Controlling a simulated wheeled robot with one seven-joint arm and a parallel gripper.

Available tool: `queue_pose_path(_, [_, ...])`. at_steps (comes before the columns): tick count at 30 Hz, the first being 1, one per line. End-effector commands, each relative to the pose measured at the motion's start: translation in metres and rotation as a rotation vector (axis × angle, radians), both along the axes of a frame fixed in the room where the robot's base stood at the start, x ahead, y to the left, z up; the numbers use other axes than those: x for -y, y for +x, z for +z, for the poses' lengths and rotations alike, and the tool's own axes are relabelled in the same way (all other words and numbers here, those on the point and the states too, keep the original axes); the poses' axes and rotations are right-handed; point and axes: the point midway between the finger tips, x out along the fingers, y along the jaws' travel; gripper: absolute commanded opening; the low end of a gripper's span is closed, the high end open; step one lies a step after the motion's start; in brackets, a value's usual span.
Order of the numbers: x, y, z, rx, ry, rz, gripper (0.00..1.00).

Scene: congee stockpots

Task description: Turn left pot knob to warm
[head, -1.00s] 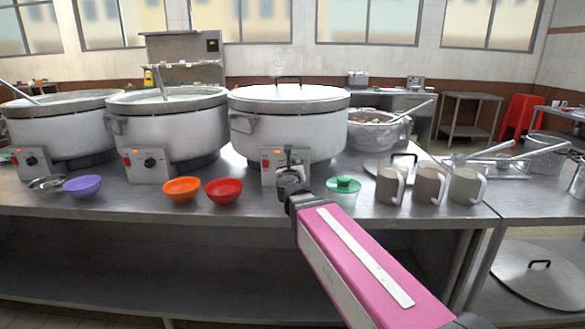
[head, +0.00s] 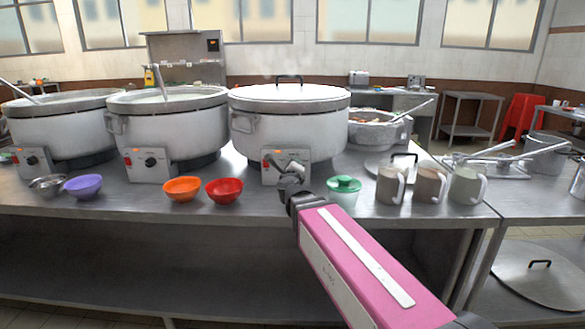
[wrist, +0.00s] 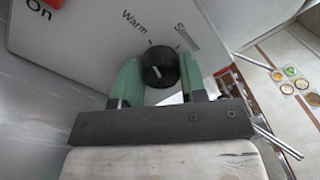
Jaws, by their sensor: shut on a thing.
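Three large white pots stand in a row: a left pot (head: 62,128), a middle pot (head: 170,128) and a lidded right pot (head: 288,125). Each has a control panel with a dark knob; the left pot's knob (head: 31,161) has nothing at it. My gripper (head: 291,177) is at the right pot's panel (head: 270,161) and partly covers it. In the wrist view its green fingers (wrist: 158,82) are shut on a black knob (wrist: 158,66), one on each side. The knob's pale mark leans up and left, roughly towards "Warm" (wrist: 134,21); "Simmer" is at right.
The container is close to the right of my gripper.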

Motion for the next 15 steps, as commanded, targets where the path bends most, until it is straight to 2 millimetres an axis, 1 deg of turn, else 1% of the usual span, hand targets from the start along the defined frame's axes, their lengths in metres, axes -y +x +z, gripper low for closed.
queue_pose_path(6, [-0.0003,-0.0004,-0.0004,-0.002,-0.035,0.002,0.15])
queue_pose_path(15, [-0.0005,-0.0005,-0.0004,-0.002,-0.041,0.002,0.15])
